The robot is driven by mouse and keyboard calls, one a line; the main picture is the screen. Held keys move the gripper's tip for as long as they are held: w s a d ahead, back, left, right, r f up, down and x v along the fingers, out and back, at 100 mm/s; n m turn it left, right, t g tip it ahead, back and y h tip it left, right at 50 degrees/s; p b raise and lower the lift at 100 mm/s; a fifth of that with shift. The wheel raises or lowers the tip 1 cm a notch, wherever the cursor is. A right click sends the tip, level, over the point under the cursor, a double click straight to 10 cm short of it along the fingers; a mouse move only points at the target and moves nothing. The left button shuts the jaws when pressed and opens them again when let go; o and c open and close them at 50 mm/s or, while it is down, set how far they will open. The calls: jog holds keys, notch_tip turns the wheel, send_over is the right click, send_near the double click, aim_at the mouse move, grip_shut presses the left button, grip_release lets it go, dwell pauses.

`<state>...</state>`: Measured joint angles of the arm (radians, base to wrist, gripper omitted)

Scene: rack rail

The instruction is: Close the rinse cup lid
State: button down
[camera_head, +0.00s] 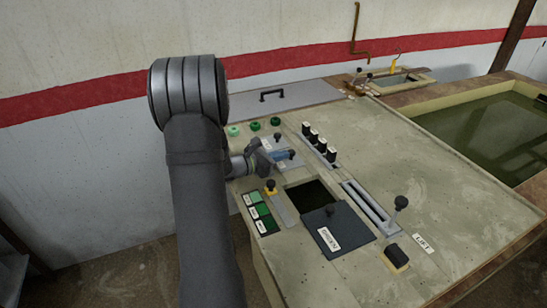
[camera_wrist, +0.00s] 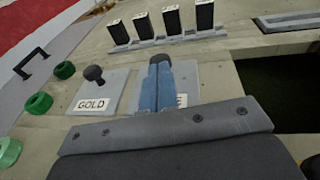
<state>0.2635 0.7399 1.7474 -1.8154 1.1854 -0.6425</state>
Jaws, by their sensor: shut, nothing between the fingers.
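My gripper (camera_head: 283,156) has its two blue fingers pressed together, and the fingers also show in the wrist view (camera_wrist: 161,66). They lie over a light grey plate (camera_wrist: 190,75) whose label is mostly covered; only a final "E" shows, so I take it as the rinse cup lid. The plate appears to lie flat on the panel. A dark knob (camera_head: 291,153) shows at the fingertips in the head view; I cannot tell whether they touch. The cup itself is hidden.
A similar plate marked GOLD (camera_wrist: 105,90) with a black knob lies beside it. Several black switches (camera_head: 318,142) stand behind. Green knobs (camera_head: 254,126), a dark square opening (camera_head: 308,195), a dark labelled cover (camera_head: 345,228) and a lever (camera_head: 398,205) are nearby.

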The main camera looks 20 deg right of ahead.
jog(key=shift+d+r, duration=0.15)
jog(key=shift+d, duration=0.05)
jog(key=v, duration=1.4)
jog(key=shift+a, duration=0.2)
jog(key=shift+d, duration=0.1)
jog(key=x, duration=1.3)
jog(key=shift+d, duration=0.4)
jog(key=v, duration=1.2)
jog(key=shift+w+a, duration=0.1)
jog(key=shift+a, duration=0.25)
jog(key=shift+x, duration=6.35)
